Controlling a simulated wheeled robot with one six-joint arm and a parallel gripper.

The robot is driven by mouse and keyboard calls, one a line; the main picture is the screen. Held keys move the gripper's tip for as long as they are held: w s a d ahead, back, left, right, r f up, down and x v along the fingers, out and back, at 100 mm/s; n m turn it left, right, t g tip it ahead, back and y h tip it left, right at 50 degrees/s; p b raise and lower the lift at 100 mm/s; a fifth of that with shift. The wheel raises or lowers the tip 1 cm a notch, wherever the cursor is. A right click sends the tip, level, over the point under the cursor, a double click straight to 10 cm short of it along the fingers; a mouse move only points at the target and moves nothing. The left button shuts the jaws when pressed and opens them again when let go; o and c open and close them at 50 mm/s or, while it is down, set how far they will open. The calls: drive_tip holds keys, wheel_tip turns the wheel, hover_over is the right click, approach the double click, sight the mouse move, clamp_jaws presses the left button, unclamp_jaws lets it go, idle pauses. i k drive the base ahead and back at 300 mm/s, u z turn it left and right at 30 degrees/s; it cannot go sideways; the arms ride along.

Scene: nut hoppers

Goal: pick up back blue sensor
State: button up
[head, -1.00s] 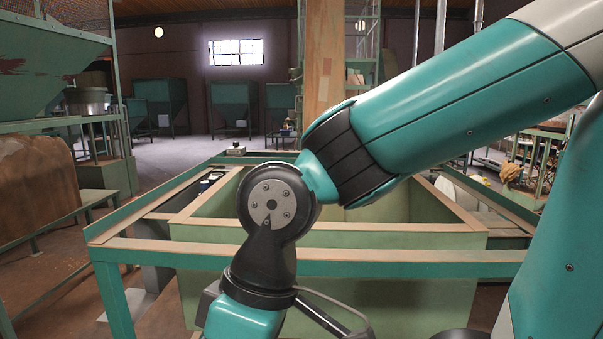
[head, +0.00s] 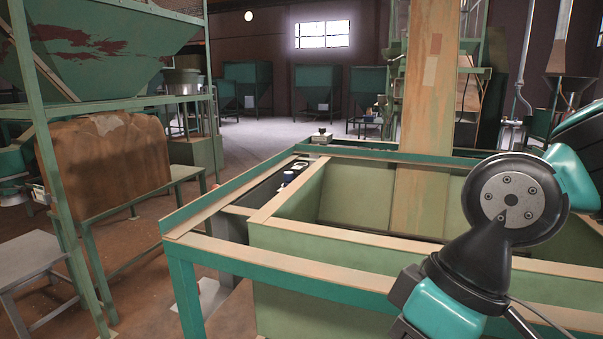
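A small blue item (head: 288,177), which may be the blue sensor, shows at the left side of the green hopper, on the dark strip between the outer rail and the hopper wall. A small white item (head: 300,165) is just behind it. Both are too small to make out well, and I cannot tell whether another blue sensor is there. My gripper is out of view; only links of my arm show at the right, in front of the hopper.
The green hopper (head: 345,273) has a wooden-topped rim and a surrounding green frame (head: 290,272). A pale box (head: 321,137) sits on the far rail. A wooden post (head: 428,95) rises behind. A brown sack (head: 108,162) and metal table (head: 38,262) stand left. Open floor lies between.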

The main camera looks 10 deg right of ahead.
sight(288, 175)
drive_tip(key=u, duration=0.5)
drive_tip(key=k, duration=0.6)
drive_tip(key=u, duration=0.9)
drive_tip(key=i, duration=3.5)
drive_tip(key=z, duration=0.45)
drive_tip(key=i, duration=0.9)
drive_tip(key=z, duration=1.8)
drive_tip(key=i, duration=1.05)
drive_tip(key=z, duration=0.9)
